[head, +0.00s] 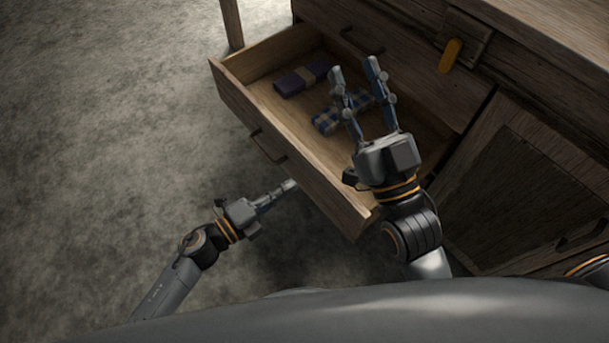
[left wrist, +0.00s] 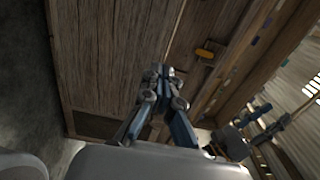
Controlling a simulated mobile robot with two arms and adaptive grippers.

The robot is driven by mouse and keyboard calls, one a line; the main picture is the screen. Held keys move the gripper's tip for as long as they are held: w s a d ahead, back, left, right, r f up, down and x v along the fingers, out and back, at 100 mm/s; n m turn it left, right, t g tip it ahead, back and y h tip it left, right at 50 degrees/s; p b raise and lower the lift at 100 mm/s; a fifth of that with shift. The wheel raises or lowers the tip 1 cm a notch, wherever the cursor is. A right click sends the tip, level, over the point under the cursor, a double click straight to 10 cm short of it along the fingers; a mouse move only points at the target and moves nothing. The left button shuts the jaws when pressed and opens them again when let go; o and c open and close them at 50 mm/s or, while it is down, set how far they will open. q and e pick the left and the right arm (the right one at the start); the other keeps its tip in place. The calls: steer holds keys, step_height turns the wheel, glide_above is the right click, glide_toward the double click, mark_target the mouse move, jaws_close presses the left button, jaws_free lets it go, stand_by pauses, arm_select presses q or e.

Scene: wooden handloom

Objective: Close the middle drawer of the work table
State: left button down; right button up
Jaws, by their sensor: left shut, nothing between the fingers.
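The open drawer (head: 234,92) of the wooden work table sticks out well to the left, with a dark handle (head: 268,146) on its front. A purple folded cloth (head: 302,80) and a blue plaid cloth (head: 326,122) lie inside it. My left gripper (head: 290,186) is shut and empty, outside the drawer near the lower part of its front; I cannot tell whether it touches. Its fingers also show together in the left wrist view (left wrist: 161,74). My right gripper (head: 354,66) is open and empty, its spread fingers over the drawer, hiding part of the plaid cloth.
Another drawer front with a dark handle (head: 361,42) is flush above the open drawer. An orange latch (head: 451,54) sits on the table's face. A panelled door (head: 520,170) stands at the right. A wooden leg (head: 231,22) rises at the top left. The grey floor (head: 100,120) is clear.

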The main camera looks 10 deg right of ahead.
mark_target(314, 169)
arm_select(q)
steer(key=shift+b+x, duration=0.4)
steer(key=shift+x, duration=2.35)
arm_select(e)
steer(key=shift+s+d+r+t+y, duration=0.15)
steer(key=shift+s+r+t+y, duration=0.35)
steer(key=shift+s+r+t, duration=0.95)
arm_select(q)
steer(key=shift+w, duration=0.1)
arm_select(e)
steer(key=shift+d+r, duration=0.1)
steer(key=shift+r, duration=0.15)
